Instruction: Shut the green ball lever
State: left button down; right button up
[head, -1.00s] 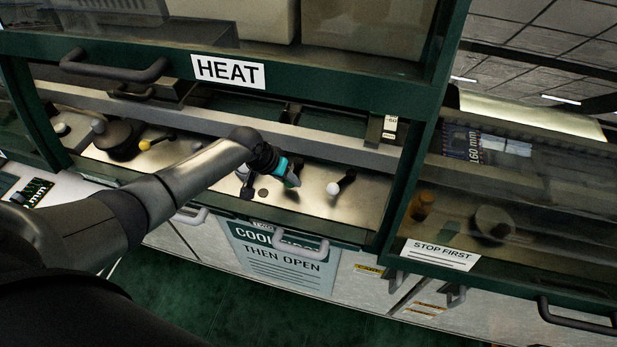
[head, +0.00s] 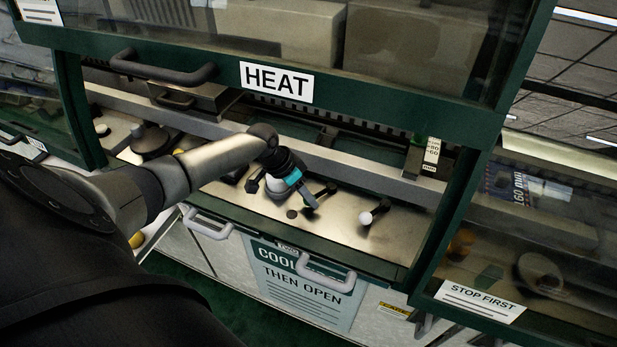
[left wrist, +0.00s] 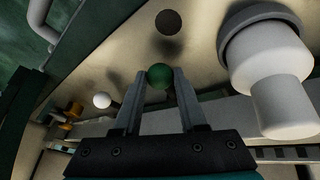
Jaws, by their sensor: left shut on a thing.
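The green ball (left wrist: 160,76) of the lever sits between the two fingers of my left gripper (left wrist: 160,82) in the left wrist view. The fingers are shut on it, one on each side. In the head view my left gripper (head: 308,203) reaches through the opening under the HEAT sash, low over the metal deck. There the ball is hidden by the gripper, and a dark lever arm (head: 326,190) shows just to the right. My right gripper is not in view.
A white-ball lever (head: 365,218) stands to the right; it also shows in the left wrist view (left wrist: 102,100). A white stepped cylinder (left wrist: 270,70) is close beside the gripper. The green HEAT sash (head: 400,105) is overhead, and a front handle (head: 325,270) lies below.

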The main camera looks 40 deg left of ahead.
pick_arm(q)
jog(key=shift+c, duration=2.3)
grip_release()
jog(key=p+v, duration=0.1)
jog(key=v, duration=1.1)
